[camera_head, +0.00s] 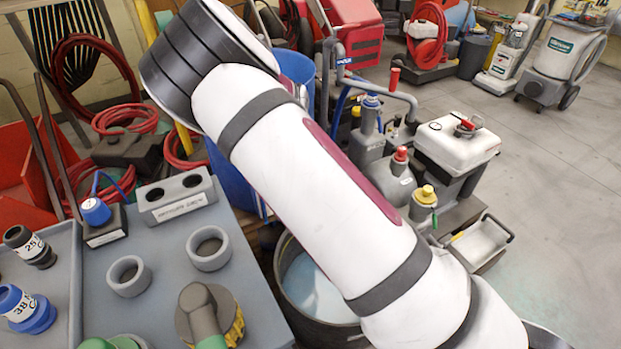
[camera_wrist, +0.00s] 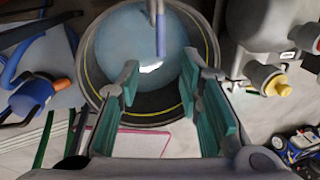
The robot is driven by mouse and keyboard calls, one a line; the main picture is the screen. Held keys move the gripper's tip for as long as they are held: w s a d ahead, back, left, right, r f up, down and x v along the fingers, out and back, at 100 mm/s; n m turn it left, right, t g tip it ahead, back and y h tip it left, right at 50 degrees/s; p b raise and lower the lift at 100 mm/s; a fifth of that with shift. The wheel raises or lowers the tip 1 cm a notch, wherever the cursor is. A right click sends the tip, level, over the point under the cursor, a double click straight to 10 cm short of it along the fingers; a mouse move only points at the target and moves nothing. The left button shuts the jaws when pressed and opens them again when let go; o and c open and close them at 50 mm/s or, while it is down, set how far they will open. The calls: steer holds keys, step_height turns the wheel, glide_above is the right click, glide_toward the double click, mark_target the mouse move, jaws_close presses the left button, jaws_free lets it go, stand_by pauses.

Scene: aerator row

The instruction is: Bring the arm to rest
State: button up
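My gripper (camera_wrist: 160,95) shows in the wrist view with its two teal-padded fingers apart and nothing between them. It hangs over the near side of a round dark tub (camera_wrist: 95,75) with blue-grey liquid inside. A blue-grey rod or pipe reaches down over the tub from the top of that view. In the head view my arm crosses the picture from upper left to lower right and covers part of the tub (camera_head: 296,303). My gripper is not visible in the head view.
Right of my arm stand grey bottles (camera_head: 391,180) and a white-topped tank (camera_head: 457,143). Open floor (camera_head: 550,210) lies at far right.

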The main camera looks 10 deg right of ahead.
stand_by(0.4)
steer(key=s+d+r+n+g+y, duration=0.15)
steer(key=s+r+n+y, duration=0.35)
steer(key=s+r+n, duration=1.5)
steer(key=s+d+r+n+t+h, duration=0.15)
steer(key=s+n, duration=0.25)
steer(key=s, duration=0.4)
steer(key=s+d+r+n+h, duration=0.1)
steer(key=s+d+r+n, duration=0.2)
steer(key=s, duration=0.6)
steer(key=s+d+r+n+h, duration=0.1)
steer(key=s+r+n, duration=0.2)
steer(key=s+n, duration=0.4)
step_height(320, 180, up, 22)
steer(key=m+t+p, duration=0.1)
steer(key=t+p, duration=0.2)
steer(key=p, duration=1.7)
steer(key=shift+s+t+y+p, duration=0.3)
steer(key=shift+y+p, duration=0.05)
